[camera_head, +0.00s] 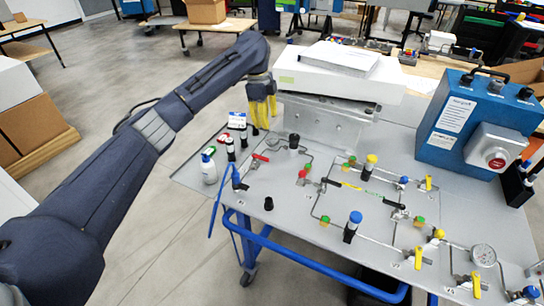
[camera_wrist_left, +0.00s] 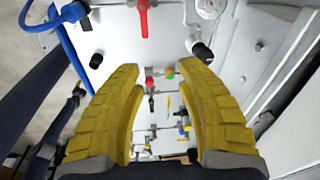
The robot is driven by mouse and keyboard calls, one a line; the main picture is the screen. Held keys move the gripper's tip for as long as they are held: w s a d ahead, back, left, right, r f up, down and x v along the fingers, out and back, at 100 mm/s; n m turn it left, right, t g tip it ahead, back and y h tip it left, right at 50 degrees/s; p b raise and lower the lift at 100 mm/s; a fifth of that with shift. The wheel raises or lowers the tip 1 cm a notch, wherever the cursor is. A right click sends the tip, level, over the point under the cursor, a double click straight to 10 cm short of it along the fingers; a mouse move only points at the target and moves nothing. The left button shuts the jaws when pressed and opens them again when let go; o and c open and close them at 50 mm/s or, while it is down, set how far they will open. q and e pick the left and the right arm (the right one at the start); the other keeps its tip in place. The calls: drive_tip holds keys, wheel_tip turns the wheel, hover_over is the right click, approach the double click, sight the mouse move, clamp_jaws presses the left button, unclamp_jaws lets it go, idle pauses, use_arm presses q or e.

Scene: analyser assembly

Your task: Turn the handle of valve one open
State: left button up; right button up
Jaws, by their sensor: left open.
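A panel (camera_head: 290,215) on a blue frame carries several valves, and I cannot read which is valve one. A red lever handle (camera_head: 261,157) is at the panel's left part; a red handle also shows at the top of the left wrist view (camera_wrist_left: 143,15). Black handles (camera_head: 331,182) and yellow handles (camera_head: 418,258) sit farther right. My left gripper (camera_head: 262,108) has yellow fingers and is near the panel's back left edge. In the left wrist view its fingers (camera_wrist_left: 161,75) are spread, with nothing between them. My right gripper is out of view.
A white bottle (camera_head: 209,168) and several dark vials stand at the panel's left edge. White boxes (camera_head: 335,70) sit on a metal stand behind my gripper's right side. A blue unit (camera_head: 480,120) stands at the right. A gauge (camera_head: 484,255) is at the front right.

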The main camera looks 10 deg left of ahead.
sight(263, 158)
use_arm(q)
drive_tip(key=shift+m+g+y, duration=0.5)
drive_tip(key=shift+y, duration=0.2)
drive_tip(key=f, duration=0.5)
drive_tip(key=s+f, duration=0.1)
drive_tip(key=f, duration=0.4)
drive_tip(key=a+f, duration=0.1)
drive_tip(key=f, duration=0.5)
drive_tip(key=shift+s+f, duration=0.1)
drive_tip(key=shift+s, duration=0.05)
clamp_jaws()
